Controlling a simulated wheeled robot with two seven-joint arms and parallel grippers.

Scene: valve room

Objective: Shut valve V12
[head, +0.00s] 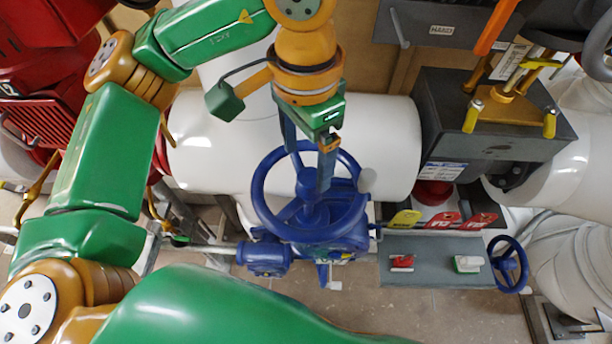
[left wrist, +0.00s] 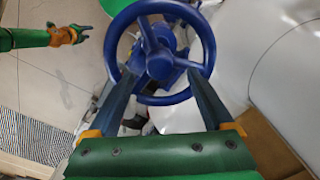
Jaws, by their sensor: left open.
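A large blue handwheel valve (head: 310,200) sits in front of a thick white pipe. No V12 label can be read on it. My left gripper (head: 307,165) is open above the wheel, its two blue fingers reaching down over the hub and spokes. In the left wrist view the handwheel (left wrist: 160,52) lies between and beyond the open fingers, with its lower rim near them. Whether the fingers touch it, I cannot tell. My right gripper (left wrist: 76,34) shows small at the upper left of the left wrist view, away from the wheel.
A smaller blue handwheel (head: 508,263) stands right of a grey panel (head: 435,245) bearing a red part and a white-green part. Yellow and red tags (head: 445,220) hang above it. A dark box with yellow handles (head: 495,130) is at upper right. White pipe (head: 390,150) runs behind the valve.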

